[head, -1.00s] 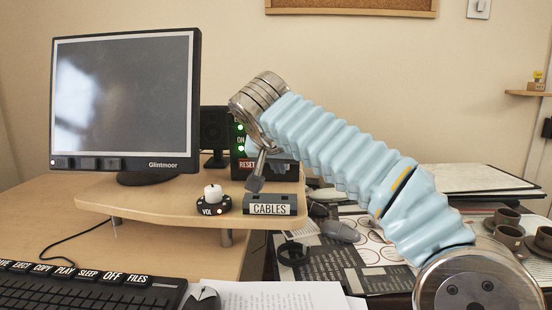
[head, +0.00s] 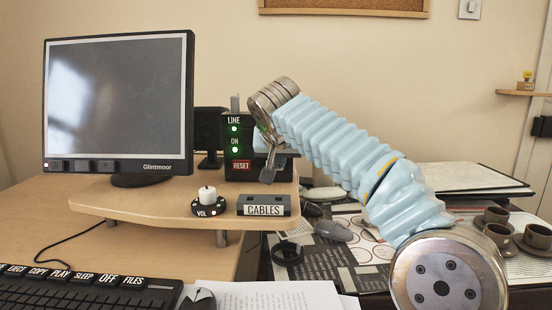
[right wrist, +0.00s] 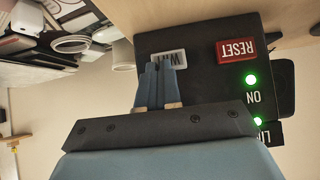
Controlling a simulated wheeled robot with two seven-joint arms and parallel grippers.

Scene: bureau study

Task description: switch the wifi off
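The black router box (head: 232,166) stands on the raised wooden shelf, right of the monitor. Its front has green lights marked LINE and ON and a red RESET button (head: 241,165). The right wrist view shows the box (right wrist: 207,82) upside down, with the RESET button (right wrist: 236,52) and a pale switch plate marked WIFI (right wrist: 165,57). My right gripper (head: 268,176) is in front of the box's right part. In the right wrist view its fingers (right wrist: 160,68) are together, with nothing seen between them. Their tips overlap the WIFI plate and hide part of it; contact cannot be told.
A CABLES box (head: 264,210) and a VOL knob (head: 207,196) sit on the shelf (head: 150,200) below the gripper. The monitor (head: 118,105) and a speaker (head: 209,130) stand to the left. Cups (head: 538,238) and papers lie at right.

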